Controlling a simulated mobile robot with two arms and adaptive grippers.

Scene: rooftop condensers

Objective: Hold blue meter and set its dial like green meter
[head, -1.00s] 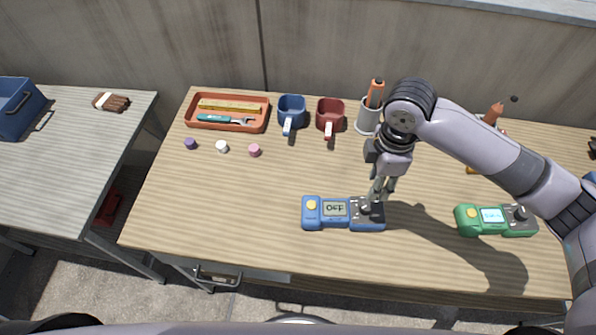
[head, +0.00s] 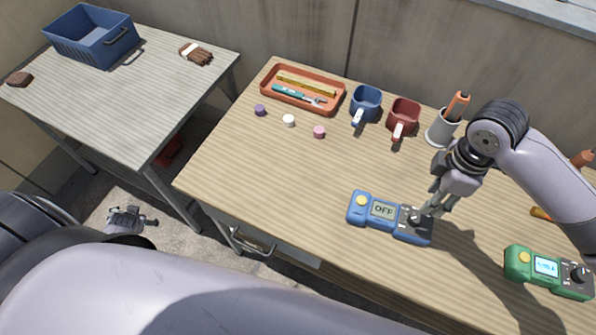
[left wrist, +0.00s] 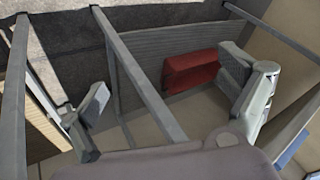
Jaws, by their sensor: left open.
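The blue meter (head: 365,222) lies flat on the wooden workbench, its screen reading OFF. Its dark dial (head: 413,219) is at its right end. My right gripper (head: 431,208) points down at the dial's right side. Whether its fingers touch or grip the dial is unclear. The green meter (head: 515,263) lies at the bench's front right, with a lit screen too small to read and a dark dial at its right end. My left gripper (head: 130,220) is low over the floor, left of the workbench. In the left wrist view its fingers (left wrist: 165,112) are spread and empty.
An orange tray (head: 266,91) with tools, a blue mug (head: 366,104), a red mug (head: 403,118) and a pen cup (head: 441,130) stand along the back. Small caps lie before the tray. A side table (head: 130,100) holds a blue crate (head: 88,45).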

